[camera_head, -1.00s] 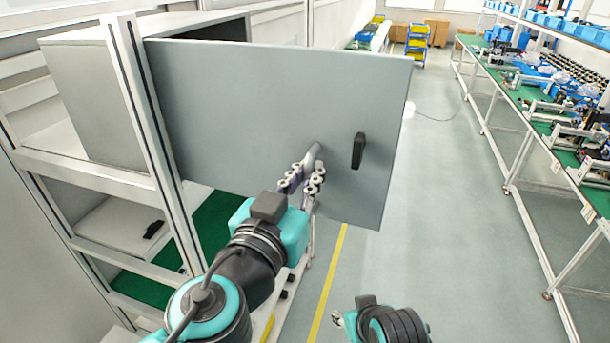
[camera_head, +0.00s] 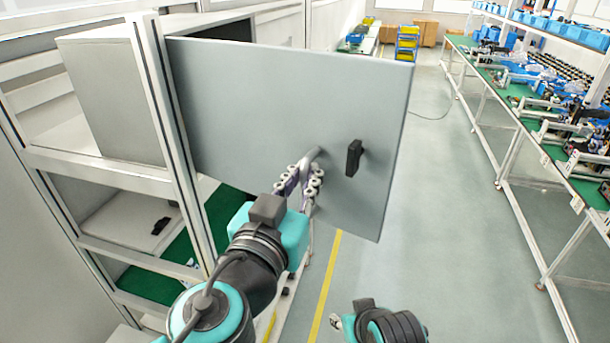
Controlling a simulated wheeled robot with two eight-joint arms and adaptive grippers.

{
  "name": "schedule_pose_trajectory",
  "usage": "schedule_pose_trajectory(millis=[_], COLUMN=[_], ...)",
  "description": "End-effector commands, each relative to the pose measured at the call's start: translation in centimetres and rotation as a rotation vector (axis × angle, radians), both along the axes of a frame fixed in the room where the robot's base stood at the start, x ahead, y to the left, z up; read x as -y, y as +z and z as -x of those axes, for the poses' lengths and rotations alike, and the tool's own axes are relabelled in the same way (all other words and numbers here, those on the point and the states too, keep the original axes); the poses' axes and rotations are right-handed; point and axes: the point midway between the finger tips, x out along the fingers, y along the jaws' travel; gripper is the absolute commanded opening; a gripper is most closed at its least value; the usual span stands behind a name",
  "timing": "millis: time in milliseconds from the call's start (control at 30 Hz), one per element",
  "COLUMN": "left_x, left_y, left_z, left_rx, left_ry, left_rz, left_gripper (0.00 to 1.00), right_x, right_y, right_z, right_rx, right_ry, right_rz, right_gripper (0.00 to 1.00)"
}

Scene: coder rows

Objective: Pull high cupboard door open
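The high cupboard's grey door (camera_head: 255,110) stands swung out from the cupboard (camera_head: 110,100), with its hinge side at the white post on the left. A black handle (camera_head: 354,158) sits on the door's face near its free right edge. My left gripper (camera_head: 312,160) is at the door face, left of and slightly below the handle, with a visible gap to the handle. Its fingertips look close to the face; I cannot tell whether they touch it or how far apart they are. My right gripper (camera_head: 336,321) is low in the picture, mostly hidden by its own arm.
Open shelves (camera_head: 125,225) lie below the cupboard at the left, with a small black object on one. A long workbench (camera_head: 530,125) with blue bins and equipment runs along the right. The floor (camera_head: 440,230) between is clear, with a yellow line.

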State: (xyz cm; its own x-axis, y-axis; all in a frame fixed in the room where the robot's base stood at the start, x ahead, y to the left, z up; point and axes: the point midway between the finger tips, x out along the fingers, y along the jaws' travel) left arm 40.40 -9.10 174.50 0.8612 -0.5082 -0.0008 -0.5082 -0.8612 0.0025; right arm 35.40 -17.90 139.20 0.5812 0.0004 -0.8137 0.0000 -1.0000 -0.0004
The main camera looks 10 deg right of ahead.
Motion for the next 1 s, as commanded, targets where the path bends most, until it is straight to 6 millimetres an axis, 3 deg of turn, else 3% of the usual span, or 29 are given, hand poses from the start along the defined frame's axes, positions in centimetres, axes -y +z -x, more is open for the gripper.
schedule_pose_trajectory(millis=[400, 800, 1000], left_x=[-0.2, -3.0, -3.8], left_y=[-0.1, -0.1, -0.1], left_z=[0.4, 5.2, 6.5], left_rx=[0.0, 0.0, 0.0], left_ry=[-0.001, -0.003, -0.001], left_rz=[0.0, 0.0, 0.0], left_gripper=[0.32, 0.32, 0.32], right_x=[0.0, 0.0, 0.0], right_y=[0.0, 0.0, 0.0], right_z=[0.0, 0.0, 0.0], right_rx=[0.0, 0.0, 0.0], right_ry=[0.0, 0.0, 0.0], right_rz=[0.0, 0.0, 0.0], right_gripper=[0.4, 0.4, 0.4])
